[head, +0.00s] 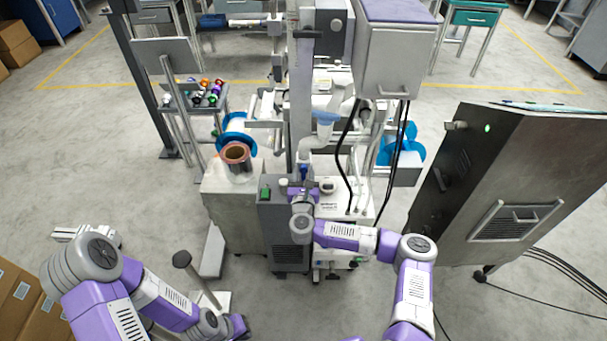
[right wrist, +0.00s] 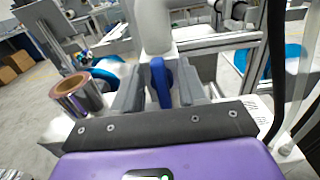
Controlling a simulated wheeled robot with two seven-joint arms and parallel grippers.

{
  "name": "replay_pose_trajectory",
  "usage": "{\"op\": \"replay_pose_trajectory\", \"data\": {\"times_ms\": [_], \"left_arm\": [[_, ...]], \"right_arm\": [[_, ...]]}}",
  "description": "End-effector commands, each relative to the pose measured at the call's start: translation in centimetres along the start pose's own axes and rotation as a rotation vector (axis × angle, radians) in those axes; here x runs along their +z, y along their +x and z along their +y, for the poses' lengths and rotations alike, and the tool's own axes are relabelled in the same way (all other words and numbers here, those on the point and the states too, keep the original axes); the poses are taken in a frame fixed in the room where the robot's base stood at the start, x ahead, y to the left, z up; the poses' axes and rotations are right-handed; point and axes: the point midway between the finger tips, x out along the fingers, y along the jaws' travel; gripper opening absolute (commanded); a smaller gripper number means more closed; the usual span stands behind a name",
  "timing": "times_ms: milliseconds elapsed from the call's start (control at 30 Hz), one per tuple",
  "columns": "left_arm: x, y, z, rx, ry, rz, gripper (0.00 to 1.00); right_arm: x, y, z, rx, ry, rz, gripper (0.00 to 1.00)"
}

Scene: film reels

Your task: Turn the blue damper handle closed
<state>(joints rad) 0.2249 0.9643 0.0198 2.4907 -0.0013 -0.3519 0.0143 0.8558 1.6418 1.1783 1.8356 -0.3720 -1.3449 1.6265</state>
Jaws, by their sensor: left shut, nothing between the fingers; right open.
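The blue damper handle (right wrist: 161,83) stands upright on the white duct in the right wrist view. In the head view it is a small blue piece (head: 304,169) at the duct's lower end. My right gripper (right wrist: 158,88) is open, with one grey finger on each side of the handle. I cannot tell whether either finger touches it. In the head view this gripper (head: 303,180) is right at the handle. My left gripper (head: 238,326) is low at the bottom edge, far from the handle, shut and empty; its fingertips are hard to make out.
The white duct (head: 318,136) rises behind the handle beside a grey column. A copper-coloured roll (head: 236,153) stands on the cabinet to the left. Black cables (head: 396,150) hang at the right from a grey box. A metal cabinet (head: 490,190) stands further right. Open floor lies between.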

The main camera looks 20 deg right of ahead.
Motion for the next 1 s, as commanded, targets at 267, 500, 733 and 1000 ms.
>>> {"op": "replay_pose_trajectory", "data": {"times_ms": [267, 500, 733, 1000], "left_arm": [[0.00, -0.01, 0.01, 0.000, 0.000, 0.000, 0.00], [0.01, -0.01, 0.01, 0.000, 0.000, 0.000, 0.00], [0.01, -0.14, 0.06, 0.000, 0.000, 0.000, 0.00], [0.04, -0.82, 0.31, 0.000, 0.000, 0.000, 0.00]], "right_arm": [[0.04, 0.02, 0.02, 0.001, 0.000, 0.000, 0.32], [0.02, 0.00, 0.02, 0.001, -0.001, 0.000, 0.00], [0.03, -0.01, 0.07, 0.001, -0.023, 0.000, 0.00], [0.15, 0.00, 0.34, 0.001, -0.157, 0.000, 0.00]]}}
